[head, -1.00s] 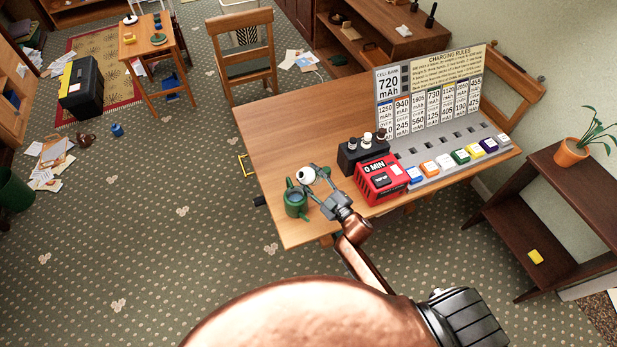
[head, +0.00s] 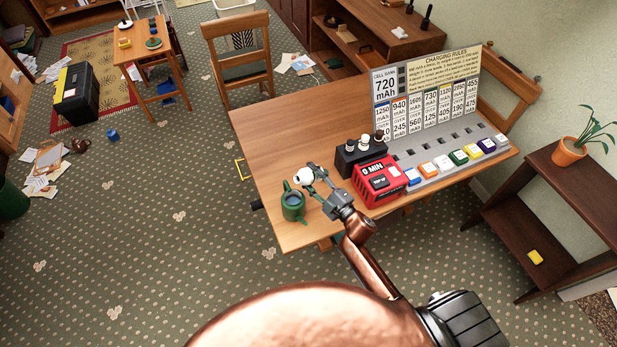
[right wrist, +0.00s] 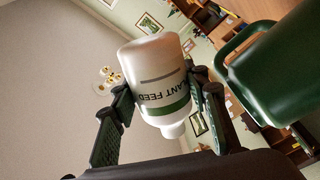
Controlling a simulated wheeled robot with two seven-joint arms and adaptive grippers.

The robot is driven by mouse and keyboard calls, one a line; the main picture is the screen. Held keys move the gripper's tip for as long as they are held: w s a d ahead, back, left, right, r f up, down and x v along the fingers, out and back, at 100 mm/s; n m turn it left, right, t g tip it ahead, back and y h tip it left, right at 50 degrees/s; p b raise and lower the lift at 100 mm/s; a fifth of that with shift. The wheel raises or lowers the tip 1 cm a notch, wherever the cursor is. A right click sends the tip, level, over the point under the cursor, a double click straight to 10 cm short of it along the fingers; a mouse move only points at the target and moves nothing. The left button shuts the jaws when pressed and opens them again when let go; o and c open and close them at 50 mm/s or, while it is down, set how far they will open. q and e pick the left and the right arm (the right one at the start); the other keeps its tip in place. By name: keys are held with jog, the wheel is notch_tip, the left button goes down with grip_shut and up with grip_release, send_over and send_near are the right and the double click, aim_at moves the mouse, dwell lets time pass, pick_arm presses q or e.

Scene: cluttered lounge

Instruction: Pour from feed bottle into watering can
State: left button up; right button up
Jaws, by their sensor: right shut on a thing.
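The plant feed bottle (head: 303,174) is white with a green label band, clear in the right wrist view (right wrist: 158,75). My right gripper (head: 313,176) is shut on it, a finger on each side. The bottle is held off the table, close beside the watering can's top in the picture; its exact tilt is hard to tell. The green watering can (head: 293,207) stands upright at the table's near left corner, and its side and handle fill the right of the right wrist view (right wrist: 275,80). I see no liquid flowing. My left gripper is out of view.
The wooden table (head: 285,130) has clear room behind the can. A red timer box (head: 378,183), a black holder with small bottles (head: 358,158) and a grey charging board (head: 450,150) stand right of my gripper. A chair (head: 240,60) stands behind the table.

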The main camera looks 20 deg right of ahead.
jog(key=shift+w+d+r+n+y, duration=0.15)
jog(key=shift+r+n, duration=0.35)
jog(key=shift+n, duration=0.4)
jog(key=shift+s+r+n+y, duration=0.15)
jog(key=shift+r+n, duration=0.35)
jog(key=shift+n, duration=0.4)
